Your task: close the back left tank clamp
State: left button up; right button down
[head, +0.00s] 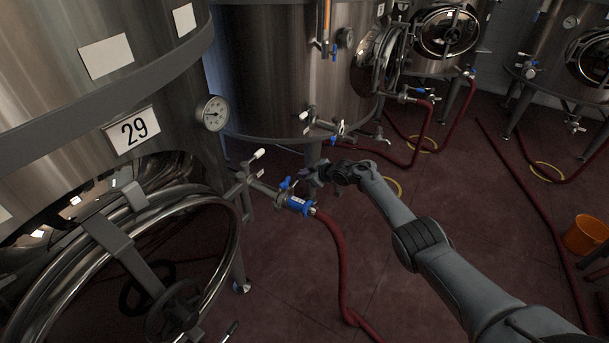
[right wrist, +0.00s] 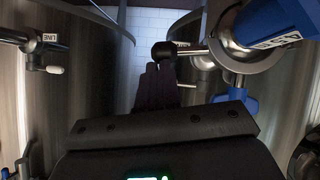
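The pipe outlet on tank 29 (head: 134,131) carries a blue labelled fitting (head: 297,204) and a blue handle (head: 287,184). My right gripper (head: 316,178) is just right of and above this fitting; contact cannot be told. In the right wrist view a large blue labelled part (right wrist: 278,22) is at upper right, with a metal ring-like coupling (right wrist: 232,45) and a rod ending in a black ball (right wrist: 164,53). Whether the clamp is open is unclear. My right gripper's finger opening is not clear. My left gripper is out of view.
A second steel tank (head: 285,75) stands behind, with its own valve (head: 322,127). A red hose (head: 333,265) drops from the blue fitting to the floor. More tanks and hoses are at the back.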

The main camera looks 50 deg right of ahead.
jog(key=shift+s+f, duration=0.1)
jog(key=shift+f, duration=0.15)
